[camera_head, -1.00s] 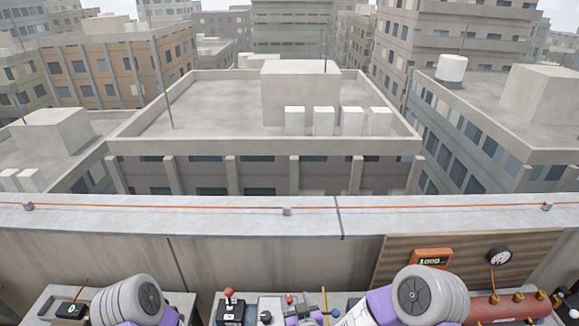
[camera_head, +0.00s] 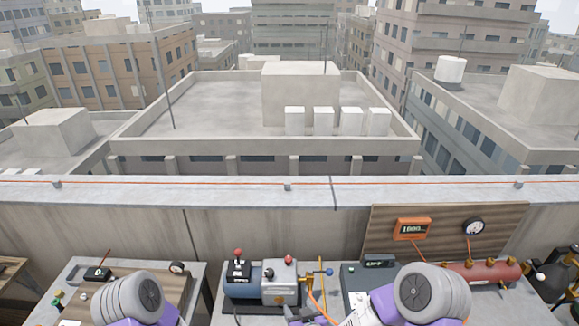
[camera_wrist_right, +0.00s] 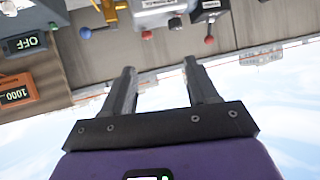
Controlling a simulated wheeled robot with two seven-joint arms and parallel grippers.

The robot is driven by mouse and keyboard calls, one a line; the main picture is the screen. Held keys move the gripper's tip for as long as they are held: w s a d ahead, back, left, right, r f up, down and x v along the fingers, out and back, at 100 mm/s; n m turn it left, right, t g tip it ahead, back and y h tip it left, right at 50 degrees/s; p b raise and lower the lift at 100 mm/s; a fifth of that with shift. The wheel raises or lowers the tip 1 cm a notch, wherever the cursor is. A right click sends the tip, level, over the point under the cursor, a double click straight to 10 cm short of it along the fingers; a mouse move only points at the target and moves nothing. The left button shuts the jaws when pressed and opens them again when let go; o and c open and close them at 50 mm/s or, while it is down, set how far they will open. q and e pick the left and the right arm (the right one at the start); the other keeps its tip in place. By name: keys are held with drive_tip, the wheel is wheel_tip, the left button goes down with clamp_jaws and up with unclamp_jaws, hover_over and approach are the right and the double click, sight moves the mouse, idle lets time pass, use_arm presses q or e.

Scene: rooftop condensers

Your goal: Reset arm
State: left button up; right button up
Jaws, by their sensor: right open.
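My right gripper (camera_wrist_right: 162,82) is open in the right wrist view, with two dark fingers apart and nothing between them. That view is upside down, and the bench equipment lies beyond the fingertips. In the head view only a small part of the right gripper shows at the bottom edge, in front of the bench. My right arm comes in at the lower right. My left arm shows at the lower left, but its gripper is out of the picture.
A blue-grey pump unit (camera_head: 243,287) with red-knobbed levers stands on the middle bench. Right of it are a grey OFF-display box (camera_head: 355,275), an orange display (camera_head: 412,228), a gauge (camera_head: 473,227) and a red cylinder (camera_head: 483,271). A concrete parapet (camera_head: 110,215) runs behind.

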wheel_tip(320, 180, down, 8)
drive_tip(key=s+d+m+g, duration=0.2)
drive_tip(key=d+g, duration=0.1)
drive_tip(key=g, duration=0.1)
drive_tip(key=s+d+f+m+g, duration=0.2)
drive_tip(key=s+f+g, duration=0.15)
drive_tip(key=s, duration=0.45)
drive_tip(key=s+d+f+m+g, duration=0.1)
drive_tip(key=s+d+f+g, duration=0.2)
drive_tip(key=s, duration=0.5)
use_arm(q)
wheel_tip(320, 180, down, 20)
drive_tip(key=w+b, duration=0.1)
drive_tip(key=b, duration=1.8)
drive_tip(key=shift+w+r, duration=0.25)
drive_tip(key=shift+w, duration=0.15)
use_arm(e)
wheel_tip(320, 180, down, 20)
drive_tip(key=shift+s+a+f+y, duration=0.25)
drive_tip(key=shift+s+a+y, duration=0.05)
drive_tip(key=shift+s+a, duration=0.15)
drive_tip(key=shift+g, duration=0.25)
drive_tip(key=shift+c, duration=0.4)
